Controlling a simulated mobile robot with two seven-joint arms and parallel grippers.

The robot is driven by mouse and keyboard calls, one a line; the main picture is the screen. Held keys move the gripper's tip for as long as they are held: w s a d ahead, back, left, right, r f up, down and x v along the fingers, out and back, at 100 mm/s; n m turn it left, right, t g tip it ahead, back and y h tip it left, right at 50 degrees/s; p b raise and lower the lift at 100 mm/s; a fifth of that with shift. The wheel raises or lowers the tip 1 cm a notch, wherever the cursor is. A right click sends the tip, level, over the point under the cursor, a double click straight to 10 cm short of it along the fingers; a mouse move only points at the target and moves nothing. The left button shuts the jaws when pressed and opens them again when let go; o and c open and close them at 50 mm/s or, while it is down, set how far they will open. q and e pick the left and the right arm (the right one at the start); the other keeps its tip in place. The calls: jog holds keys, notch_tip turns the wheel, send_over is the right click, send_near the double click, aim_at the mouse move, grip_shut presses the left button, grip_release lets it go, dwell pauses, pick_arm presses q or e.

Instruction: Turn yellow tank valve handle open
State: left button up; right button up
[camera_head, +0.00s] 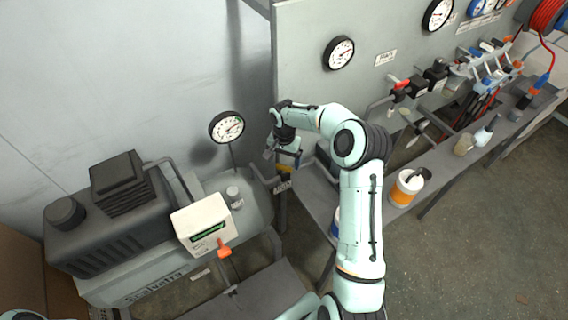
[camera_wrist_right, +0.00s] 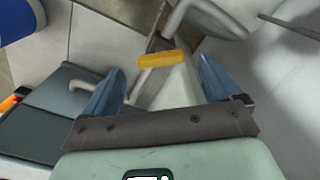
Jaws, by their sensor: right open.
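The yellow valve handle (camera_wrist_right: 163,59) is a short flat bar in the right wrist view. It lies ahead of my right gripper (camera_wrist_right: 160,84), within the gap between the two blue-grey fingers and apart from both. In the head view the gripper (camera_head: 282,155) is at the pipe end between the grey tank (camera_head: 255,195) and the bench, and a bit of the yellow handle (camera_head: 287,168) shows just below it. My right gripper is open and empty. My left gripper is not in view.
A black gauge (camera_head: 227,127) stands above the tank. A compressor (camera_head: 120,215) with a white box (camera_head: 204,224) and orange lever (camera_head: 223,247) is at the left. A bench (camera_head: 440,170) with an orange-and-white container (camera_head: 406,188) and several fittings runs along the wall panel at right.

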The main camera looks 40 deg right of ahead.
aim_at(284, 168)
jog(key=shift+f, duration=1.45)
jog(key=c, duration=1.1)
jog(key=shift+o, duration=0.2)
jog(key=shift+n, duration=0.3)
jog(key=n, duration=0.4)
jog(key=shift+w+r+n, duration=0.1)
jog(key=shift+r+n, duration=0.05)
jog(key=shift+n, duration=0.25)
jog(key=n, duration=0.4)
jog(key=shift+n, duration=0.4)
